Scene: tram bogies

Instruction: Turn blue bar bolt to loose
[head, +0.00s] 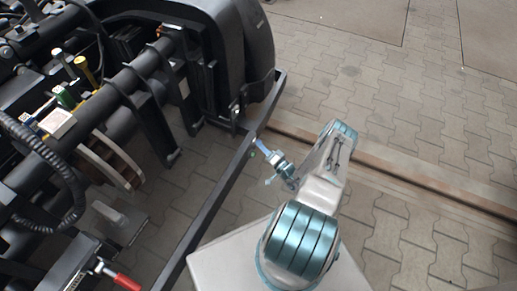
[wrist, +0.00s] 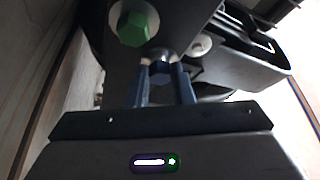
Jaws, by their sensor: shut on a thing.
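The blue bar bolt (wrist: 160,71) shows in the wrist view as a dark blue head under a dark bar. My gripper (wrist: 162,80) has its two blue fingers on either side of this head and is shut on it. Part of the bolt is hidden by the fingers. In the head view my gripper (head: 259,146) reaches the side of the long black bar (head: 222,180); the bolt cannot be made out there. How far the bolt is turned cannot be told.
A green bolt head (wrist: 136,27) is close to my gripper, up and left in the wrist view. A pale round bolt (wrist: 201,45) is at right. The black bogie (head: 130,80) fills the left, with a red handle (head: 127,282) low down. Paving (head: 440,110) at right is clear, crossed by a rail (head: 410,182).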

